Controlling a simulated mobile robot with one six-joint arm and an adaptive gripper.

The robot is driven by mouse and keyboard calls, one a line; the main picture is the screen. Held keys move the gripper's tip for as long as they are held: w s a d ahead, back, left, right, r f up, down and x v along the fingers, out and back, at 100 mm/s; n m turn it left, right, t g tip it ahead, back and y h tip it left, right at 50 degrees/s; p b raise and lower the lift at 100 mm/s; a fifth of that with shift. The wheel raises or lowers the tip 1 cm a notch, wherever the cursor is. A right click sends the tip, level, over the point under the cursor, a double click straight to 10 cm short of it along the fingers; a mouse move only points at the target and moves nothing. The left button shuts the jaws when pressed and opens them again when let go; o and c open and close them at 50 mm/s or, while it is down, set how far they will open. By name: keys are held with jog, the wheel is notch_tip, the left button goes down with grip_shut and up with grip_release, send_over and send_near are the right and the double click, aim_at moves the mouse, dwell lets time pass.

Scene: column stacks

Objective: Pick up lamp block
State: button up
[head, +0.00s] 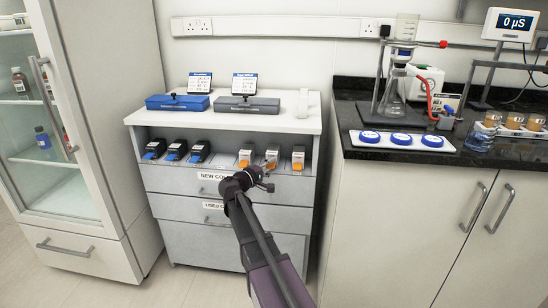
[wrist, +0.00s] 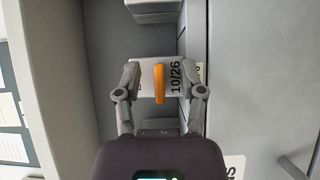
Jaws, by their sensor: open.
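In the wrist view a white block with an orange handle (wrist: 159,88) and a "10/26" label lies between the fingers of my gripper (wrist: 162,72). The gripper is open, with one finger on each side of the block; I cannot tell whether they touch it. In the head view several blocks stand in an open shelf: black ones with blue tabs (head: 174,151) at left, and white ones with orange tabs (head: 298,158) at right. My gripper (head: 266,172) is in front of the orange group, near its middle block (head: 271,157). No block is visibly marked as a lamp.
The shelf is in a grey cabinet (head: 225,123) above drawers with a "NEW" label. A blue case (head: 178,103) and a grey case (head: 246,105) lie on top. A glass-door cabinet (head: 75,130) stands left, a black bench (head: 420,145) with glassware right. Neighbouring blocks are close by.

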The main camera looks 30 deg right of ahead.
dwell(0.5)
grip_shut()
